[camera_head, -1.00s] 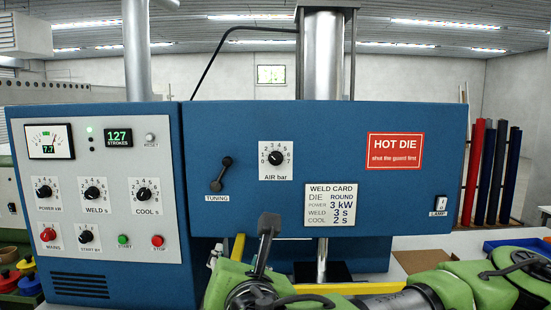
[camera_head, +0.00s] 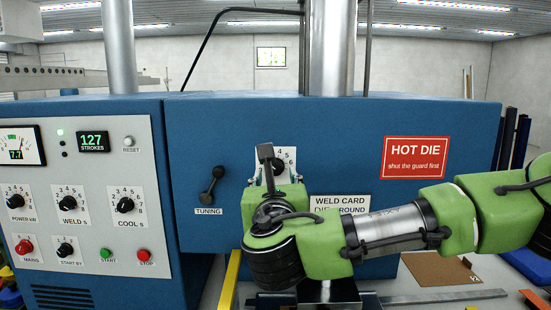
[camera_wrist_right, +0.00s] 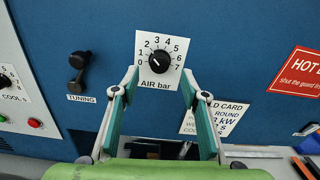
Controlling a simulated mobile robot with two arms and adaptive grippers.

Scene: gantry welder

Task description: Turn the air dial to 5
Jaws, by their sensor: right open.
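The air dial, a black knob on a white plate marked 0 to 7, shows in the wrist view (camera_wrist_right: 159,62). Its white pointer mark is on the upper left side of the knob, towards the low numbers; I cannot read the exact value. In the head view the air dial (camera_head: 277,166) is partly hidden behind my right arm. My right gripper (camera_wrist_right: 159,82) is open, its two green fingers apart below and to either side of the knob, with nothing between them. In the head view the right gripper (camera_head: 277,180) is in front of the dial plate. My left gripper is out of view.
The tuning lever (camera_head: 211,185) is left of the dial. The weld card (camera_head: 340,203) is below right, partly covered by my arm. The hot die sign (camera_head: 415,156) is farther right. The control panel (camera_head: 85,205) with several knobs and buttons stands at the left.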

